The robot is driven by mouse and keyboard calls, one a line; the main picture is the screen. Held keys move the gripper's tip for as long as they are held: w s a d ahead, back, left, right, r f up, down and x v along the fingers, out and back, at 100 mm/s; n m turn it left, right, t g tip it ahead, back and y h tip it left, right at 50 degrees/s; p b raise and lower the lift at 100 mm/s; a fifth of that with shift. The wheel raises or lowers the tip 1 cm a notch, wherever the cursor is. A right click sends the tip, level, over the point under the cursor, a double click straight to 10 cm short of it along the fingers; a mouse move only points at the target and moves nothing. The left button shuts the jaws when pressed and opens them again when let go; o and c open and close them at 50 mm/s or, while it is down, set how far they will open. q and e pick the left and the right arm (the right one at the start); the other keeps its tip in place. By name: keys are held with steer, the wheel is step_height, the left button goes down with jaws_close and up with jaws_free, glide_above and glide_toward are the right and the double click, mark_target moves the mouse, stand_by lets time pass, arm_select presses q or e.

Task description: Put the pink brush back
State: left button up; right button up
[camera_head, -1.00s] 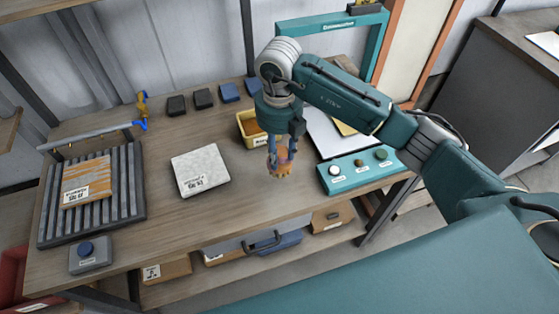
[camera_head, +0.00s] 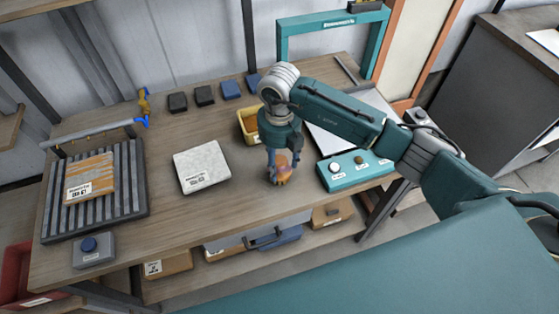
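My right gripper (camera_head: 282,172) points down over the front middle of the wooden table. Its fingers appear shut on a small pink and orange-tan thing (camera_head: 282,167), which looks like the pink brush. The fingers hide part of it, and its lower end is at or just above the tabletop; I cannot tell if it touches. The yellow bin (camera_head: 247,126) stands just behind and left of the gripper, partly hidden by my arm. My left gripper is out of view.
A white labelled block (camera_head: 201,166) lies left of the gripper. A teal button panel (camera_head: 346,177) is to the right. Farther left are a ribbed rack (camera_head: 125,196) with an orange-patterned board (camera_head: 91,178) and a grey button box (camera_head: 93,250). Dark and blue blocks (camera_head: 205,95) line the back.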

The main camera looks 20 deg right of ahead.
steer(key=shift+r, duration=0.1)
steer(key=shift+r, duration=0.2)
step_height(320, 180, up, 10)
steer(key=b, duration=0.3)
steer(key=shift+w+r, duration=0.1)
steer(key=shift+r, duration=0.8)
